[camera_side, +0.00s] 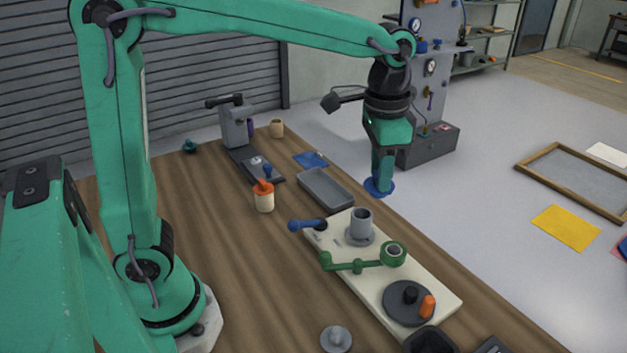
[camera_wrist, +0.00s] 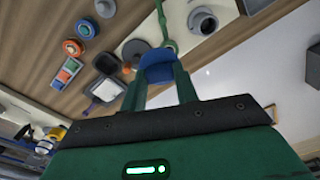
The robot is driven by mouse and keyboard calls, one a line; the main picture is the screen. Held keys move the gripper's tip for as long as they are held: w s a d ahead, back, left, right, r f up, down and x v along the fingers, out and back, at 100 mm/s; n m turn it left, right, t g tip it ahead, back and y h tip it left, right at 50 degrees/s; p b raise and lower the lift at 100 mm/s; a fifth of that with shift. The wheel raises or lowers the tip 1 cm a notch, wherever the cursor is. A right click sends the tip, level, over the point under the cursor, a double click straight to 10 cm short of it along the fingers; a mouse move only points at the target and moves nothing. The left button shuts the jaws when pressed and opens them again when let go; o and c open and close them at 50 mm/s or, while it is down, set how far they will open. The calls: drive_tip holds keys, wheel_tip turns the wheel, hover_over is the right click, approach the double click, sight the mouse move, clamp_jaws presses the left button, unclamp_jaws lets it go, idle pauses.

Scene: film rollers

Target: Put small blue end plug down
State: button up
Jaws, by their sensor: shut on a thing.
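My gripper (camera_side: 382,170) hangs pointing down and is shut on the small blue end plug (camera_side: 379,189), which has a wide round flange at the bottom. In the side view they appear at or just past the table's right edge, beside the shallow grey tray (camera_side: 312,198); the exact height is unclear. In the wrist view the blue plug (camera_wrist: 157,66) sits between the two green fingertips (camera_wrist: 158,84), and the fingers hide part of it. The wrist view shows the table and its fixtures behind the plug.
A cream board (camera_side: 440,296) carries a grey cup (camera_side: 361,222), a green arm (camera_side: 352,265) and a dark disc (camera_side: 400,312). An orange-topped jar (camera_side: 264,198), a grey press (camera_side: 237,128) and a blue cloth (camera_side: 311,160) stand or lie farther back. The left middle of the wooden table (camera_side: 225,240) is clear.

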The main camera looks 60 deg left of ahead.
drive_tip(key=w+a+f+n, duration=0.1)
drive_tip(key=w+a+f, duration=0.2)
drive_tip(key=a+f, duration=0.3)
drive_tip(key=w+a+f+n, duration=0.2)
drive_tip(key=a+f, duration=0.4)
drive_tip(key=a, duration=0.5)
drive_tip(key=w+a+f+n, duration=0.2)
drive_tip(key=w+a+f, duration=0.3)
drive_tip(key=a+f, duration=0.2)
drive_tip(key=shift+a, duration=1.3)
drive_tip(key=shift+f, duration=2)
drive_tip(key=shift+f, duration=0.1)
drive_tip(key=o, duration=1)
